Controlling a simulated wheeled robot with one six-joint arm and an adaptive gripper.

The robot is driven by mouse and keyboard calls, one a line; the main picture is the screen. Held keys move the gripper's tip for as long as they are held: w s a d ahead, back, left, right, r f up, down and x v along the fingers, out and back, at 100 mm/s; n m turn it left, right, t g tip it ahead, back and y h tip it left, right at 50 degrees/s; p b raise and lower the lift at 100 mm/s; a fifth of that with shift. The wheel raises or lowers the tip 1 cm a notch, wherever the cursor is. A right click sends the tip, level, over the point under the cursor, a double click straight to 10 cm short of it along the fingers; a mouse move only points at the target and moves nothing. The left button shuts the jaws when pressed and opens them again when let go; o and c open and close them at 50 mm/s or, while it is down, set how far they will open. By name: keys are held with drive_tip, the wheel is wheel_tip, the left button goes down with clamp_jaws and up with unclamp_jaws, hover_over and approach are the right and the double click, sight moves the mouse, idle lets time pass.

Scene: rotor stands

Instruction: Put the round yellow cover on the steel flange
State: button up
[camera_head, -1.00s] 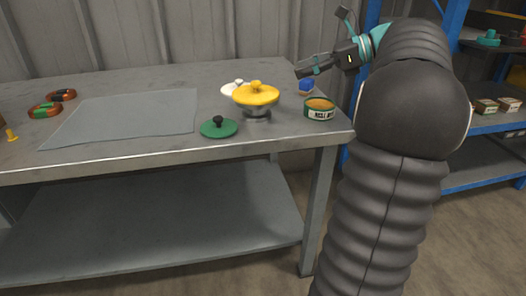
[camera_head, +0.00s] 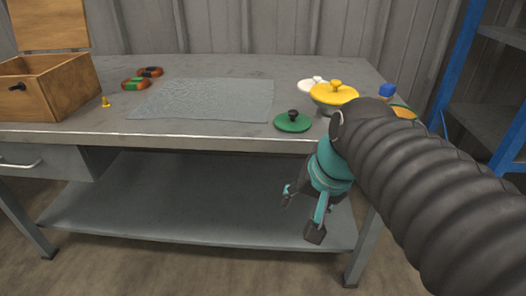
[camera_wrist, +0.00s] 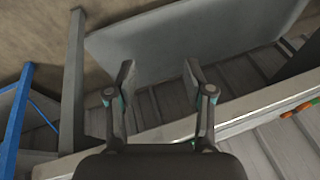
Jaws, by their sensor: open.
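The round yellow cover (camera_head: 334,92) with a yellow knob lies on top of the steel flange (camera_head: 326,107) at the right part of the bench top. The flange's lower part is partly hidden by my arm. My gripper (camera_head: 302,214) is open and empty, below the bench top's front edge and in front of the lower shelf. The wrist view also shows my gripper (camera_wrist: 158,75) with its two fingers apart and nothing between them.
A green lid (camera_head: 293,122) and a white lid (camera_head: 313,85) lie near the flange. A grey mat (camera_head: 205,99), orange-green rings (camera_head: 136,84), a small yellow piece (camera_head: 106,103) and a wooden box (camera_head: 60,92) are further left. The bench edge (camera_head: 180,141) is above my gripper.

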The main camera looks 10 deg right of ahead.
drive_tip(key=s+f+n, duration=0.2)
drive_tip(key=n, duration=0.1)
drive_tip(key=s+f+n+t+h, duration=0.1)
drive_tip(key=n, duration=0.1)
drive_tip(key=shift+s+a+f, duration=0.25)
drive_tip(key=shift+s+f, duration=0.1)
